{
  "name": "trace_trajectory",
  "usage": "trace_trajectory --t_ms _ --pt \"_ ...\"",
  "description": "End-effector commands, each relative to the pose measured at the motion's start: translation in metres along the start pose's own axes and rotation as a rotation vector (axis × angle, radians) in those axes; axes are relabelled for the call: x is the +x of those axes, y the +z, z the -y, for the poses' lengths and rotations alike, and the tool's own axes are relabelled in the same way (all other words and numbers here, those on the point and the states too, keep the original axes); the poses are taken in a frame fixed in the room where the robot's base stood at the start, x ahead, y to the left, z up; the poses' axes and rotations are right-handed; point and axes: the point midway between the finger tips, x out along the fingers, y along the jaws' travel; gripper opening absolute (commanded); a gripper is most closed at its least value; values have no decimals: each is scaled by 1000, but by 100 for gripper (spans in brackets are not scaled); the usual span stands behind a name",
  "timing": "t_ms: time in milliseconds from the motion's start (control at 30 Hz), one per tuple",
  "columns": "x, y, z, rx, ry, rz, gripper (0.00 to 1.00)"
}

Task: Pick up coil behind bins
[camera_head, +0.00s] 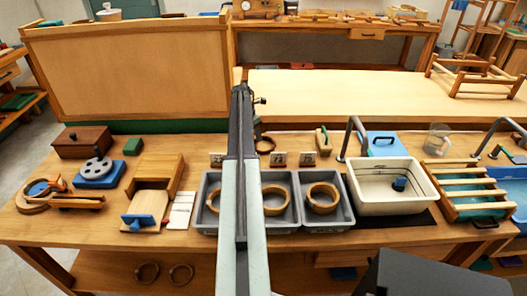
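A brown coil (265,145) lies on the workbench behind the grey bins, close to the right side of my arm. My arm may cover its left part. The grey bins (340,219) stand in a row at the front middle of the bench, with coils (322,209) in them. My arm crosses over the bins and hides part of them. My gripper (254,98) is at the far end of the arm, above and beyond the coil in the picture. It is small and dark, and its fingers cannot be made out.
Small numbered cards (279,159) stand behind the bins. A white basin (424,202) with a tap (356,132) is to the right. A wooden box ramp (158,172) and a brown box (83,142) are to the left. A tall wooden panel (130,75) rises behind the bench.

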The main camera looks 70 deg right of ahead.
Motion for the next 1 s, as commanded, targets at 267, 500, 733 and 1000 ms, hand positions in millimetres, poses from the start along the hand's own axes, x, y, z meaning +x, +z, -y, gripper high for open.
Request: trace_trajectory --t_ms 267,500,733,1000 --pt "16 0 0 1 0 0 37" --pt "16 1 1 1 0 0 0" --pt "16 1 1 2 0 0 0" --pt "-5 7 1 2 -1 0 0"
